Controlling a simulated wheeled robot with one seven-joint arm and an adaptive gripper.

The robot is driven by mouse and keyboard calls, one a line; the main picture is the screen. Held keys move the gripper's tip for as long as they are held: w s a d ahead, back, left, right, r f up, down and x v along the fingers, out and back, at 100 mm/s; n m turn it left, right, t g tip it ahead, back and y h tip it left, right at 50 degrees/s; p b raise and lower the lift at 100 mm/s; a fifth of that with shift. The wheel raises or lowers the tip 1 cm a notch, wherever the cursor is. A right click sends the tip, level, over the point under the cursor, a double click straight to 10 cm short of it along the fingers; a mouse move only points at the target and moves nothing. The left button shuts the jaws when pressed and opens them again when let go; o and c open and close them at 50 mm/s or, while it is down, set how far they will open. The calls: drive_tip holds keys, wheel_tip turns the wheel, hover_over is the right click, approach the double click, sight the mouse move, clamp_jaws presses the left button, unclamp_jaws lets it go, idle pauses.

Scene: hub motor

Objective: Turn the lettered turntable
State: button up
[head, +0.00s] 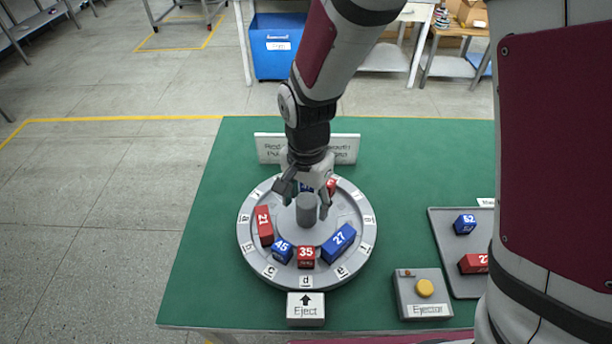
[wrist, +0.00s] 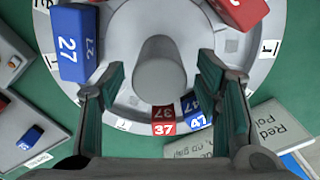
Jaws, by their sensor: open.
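The grey round turntable (head: 257,258) lies on the green table, with letter tags around its rim; d is at the front, beside the Eject sign (head: 306,309). Its grey centre post (head: 306,212) stands up in the middle. Numbered blocks sit around it: red 21 (head: 264,225), blue 45 (head: 283,250), red 35 (head: 306,257) and blue 27 (head: 339,242). Red 37 (wrist: 163,122) and blue 47 (wrist: 195,110) are at the back. My gripper (head: 305,200) is open over the post. In the wrist view the post (wrist: 160,78) shows between the fingers, with gaps either side.
An ejector box (head: 409,309) with a yellow button (head: 424,288) stands at the front right. Beyond it a grey tray (head: 439,235) holds blue 52 (head: 465,224) and red 22 (head: 473,263). A sign (head: 346,148) stands behind the turntable. Table left is clear.

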drive_tip(key=shift+f, duration=0.2)
clamp_jaws()
